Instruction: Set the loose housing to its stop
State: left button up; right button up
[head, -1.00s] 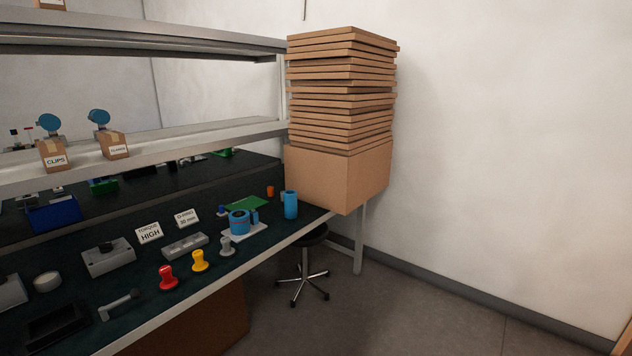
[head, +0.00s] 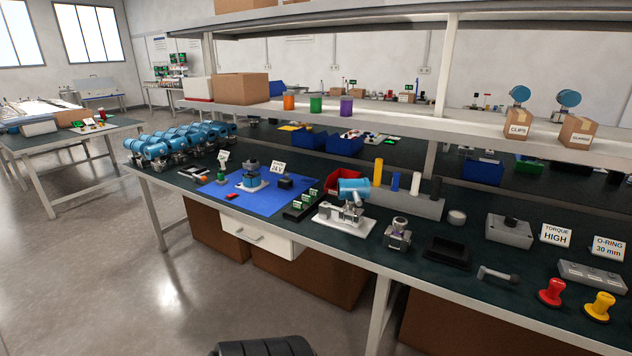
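A transmitter with a blue round housing (head: 354,186) sits on a white stand (head: 343,219) near the middle of the bench. Whether this housing is loose or against a stop is too small to tell. A grey transmitter body (head: 251,176) without a blue housing stands on a small plate on the blue mat (head: 274,202). Another small grey metal body (head: 398,234) stands right of the white stand. Several blue-housed transmitters (head: 178,142) stand in a row at the bench's left end. Neither of my grippers is in view.
A drawer (head: 250,234) is under the bench. Floor at left is open.

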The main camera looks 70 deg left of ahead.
aim_at(353, 190)
jog(key=u, duration=2.05)
